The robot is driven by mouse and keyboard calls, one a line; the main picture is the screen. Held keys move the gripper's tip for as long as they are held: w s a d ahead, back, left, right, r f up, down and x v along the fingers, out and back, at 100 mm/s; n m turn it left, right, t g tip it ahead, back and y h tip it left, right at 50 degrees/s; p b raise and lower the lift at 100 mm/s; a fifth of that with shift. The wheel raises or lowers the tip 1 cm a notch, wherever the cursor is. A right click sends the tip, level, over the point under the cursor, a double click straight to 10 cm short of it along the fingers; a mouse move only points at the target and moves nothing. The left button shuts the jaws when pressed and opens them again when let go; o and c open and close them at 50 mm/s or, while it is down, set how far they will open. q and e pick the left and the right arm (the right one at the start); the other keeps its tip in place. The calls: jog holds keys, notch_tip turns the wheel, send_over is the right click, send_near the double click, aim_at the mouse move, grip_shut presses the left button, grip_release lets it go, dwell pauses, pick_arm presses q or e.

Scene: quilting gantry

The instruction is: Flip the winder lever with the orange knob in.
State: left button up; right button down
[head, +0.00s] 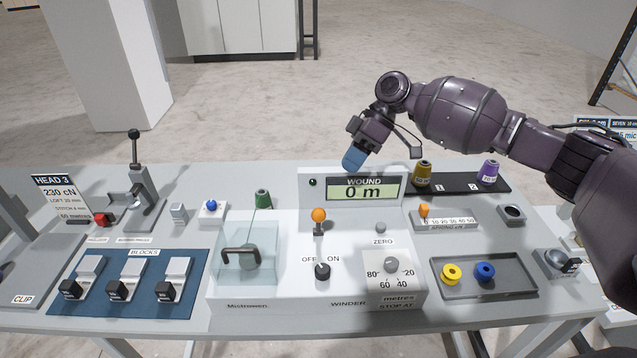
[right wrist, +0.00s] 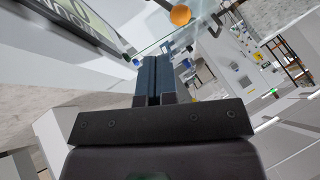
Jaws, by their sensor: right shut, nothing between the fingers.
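The winder (head: 290,290) is a white unit at the middle of the bench. Its lever with the orange knob (head: 319,215) stands upright on the panel, in front of the display. The orange knob also shows at the top of the right wrist view (right wrist: 180,15). My right gripper (head: 353,160) has blue fingers, shut and empty, above the display's top edge, behind and to the right of the knob and apart from it. The fingers (right wrist: 153,80) also show shut in the right wrist view. My left gripper is not in view.
The display (head: 362,190) reads 0 m. A clear cover (head: 245,240) with a dark handle sits left of the lever. A black OFF/ON knob (head: 322,271) and a STOP AT dial (head: 391,265) lie in front. Thread cones (head: 423,173) stand at the back right.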

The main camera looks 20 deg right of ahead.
aim_at(318, 222)
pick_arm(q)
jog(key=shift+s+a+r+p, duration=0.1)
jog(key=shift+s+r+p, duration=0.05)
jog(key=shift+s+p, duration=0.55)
pick_arm(e)
jog(key=x, duration=1)
jog(key=shift+s+r, duration=0.1)
jog(key=shift+s, duration=0.05)
